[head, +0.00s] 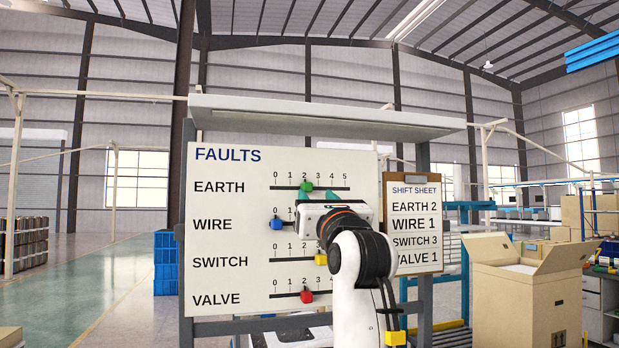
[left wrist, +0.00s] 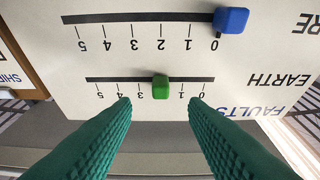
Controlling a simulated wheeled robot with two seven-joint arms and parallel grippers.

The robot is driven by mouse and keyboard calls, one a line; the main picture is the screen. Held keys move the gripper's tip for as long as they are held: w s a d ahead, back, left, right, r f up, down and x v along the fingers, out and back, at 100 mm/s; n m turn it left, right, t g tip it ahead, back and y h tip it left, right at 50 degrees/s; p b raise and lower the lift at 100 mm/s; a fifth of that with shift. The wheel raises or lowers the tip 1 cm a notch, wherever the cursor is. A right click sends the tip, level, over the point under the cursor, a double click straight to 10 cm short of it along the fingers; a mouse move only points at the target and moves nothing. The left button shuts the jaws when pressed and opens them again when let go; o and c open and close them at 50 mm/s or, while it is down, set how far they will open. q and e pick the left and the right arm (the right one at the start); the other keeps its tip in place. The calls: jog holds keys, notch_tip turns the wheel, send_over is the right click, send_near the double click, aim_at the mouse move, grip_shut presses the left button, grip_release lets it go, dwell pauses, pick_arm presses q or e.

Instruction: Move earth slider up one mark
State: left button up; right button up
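The earth slider is a green block (head: 306,187) on the top track of the white FAULTS board (head: 225,255). It sits at the 2 mark. In the left wrist view, which is upside down, the green earth slider (left wrist: 160,87) covers the 2. My left gripper (head: 318,195) is in front of the board, just below the earth track. Its teal fingers (left wrist: 160,102) are open and empty, spread to either side of the slider in the picture. The slider appears just beyond the fingertips, with no contact visible. My right gripper is not in view.
The blue wire slider (head: 276,224) is at 0, below the earth track. A yellow switch slider (head: 320,259), partly hidden by my arm, and a red valve slider (head: 306,297) are lower. A shift sheet (head: 414,215) reading EARTH 2 hangs at right. A shelf (head: 325,115) overhangs the board.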

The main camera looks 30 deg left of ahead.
aim_at(309, 187)
pick_arm(q)
jog(key=p+x, duration=0.2)
jog(key=x, duration=0.2)
jog(key=shift+w+a+r, duration=0.15)
jog(key=shift+a+r, duration=0.1)
jog(key=shift+r, duration=0.1)
jog(key=shift+w+a+r, duration=0.1)
jog(key=shift+w+a, duration=0.35)
jog(key=shift+a, duration=0.05)
jog(key=shift+c, duration=0.3)
grip_shut()
